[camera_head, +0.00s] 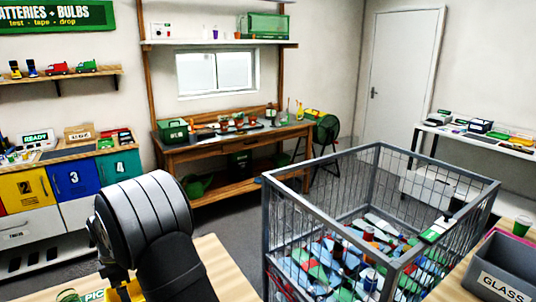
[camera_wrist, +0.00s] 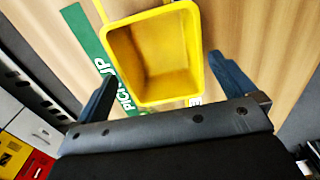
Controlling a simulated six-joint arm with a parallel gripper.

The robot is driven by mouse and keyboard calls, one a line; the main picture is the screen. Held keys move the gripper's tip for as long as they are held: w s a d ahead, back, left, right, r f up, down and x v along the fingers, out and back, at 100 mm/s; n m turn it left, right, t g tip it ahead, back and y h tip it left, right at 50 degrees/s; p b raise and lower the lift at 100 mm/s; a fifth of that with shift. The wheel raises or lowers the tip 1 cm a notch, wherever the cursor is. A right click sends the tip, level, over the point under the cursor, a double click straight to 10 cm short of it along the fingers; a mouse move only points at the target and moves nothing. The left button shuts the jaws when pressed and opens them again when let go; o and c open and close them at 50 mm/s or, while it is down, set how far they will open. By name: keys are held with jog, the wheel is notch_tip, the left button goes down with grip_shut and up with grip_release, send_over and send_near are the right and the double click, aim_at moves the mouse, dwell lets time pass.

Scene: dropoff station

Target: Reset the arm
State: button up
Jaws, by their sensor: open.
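My gripper (camera_wrist: 162,67) is open in the wrist view, with its two dark blue fingers spread wide apart. An empty yellow bin (camera_wrist: 151,102) shows between the fingers, its open top facing the camera. I cannot tell whether the fingers touch it or how far above the table they are. The bin is on a wooden table by a green strip (camera_wrist: 88,40) lettered "PICK UP". In the head view my dark arm fills the lower left and hides most of the bin; only a bit of yellow (camera_head: 127,291) shows beside it.
A wire cage (camera_head: 375,147) full of mixed waste stands right of my arm. A grey "GLASS" bin (camera_head: 510,262) is at the far right. Numbered drawers (camera_head: 73,178) stand at left, a wooden workbench (camera_head: 235,140) at the back. Grey floor lies between.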

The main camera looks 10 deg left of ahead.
notch_tip(320, 180, down, 6)
jog(key=shift+r, duration=0.25)
jog(key=shift+a+r, duration=0.1)
jog(key=shift+r, duration=1.75)
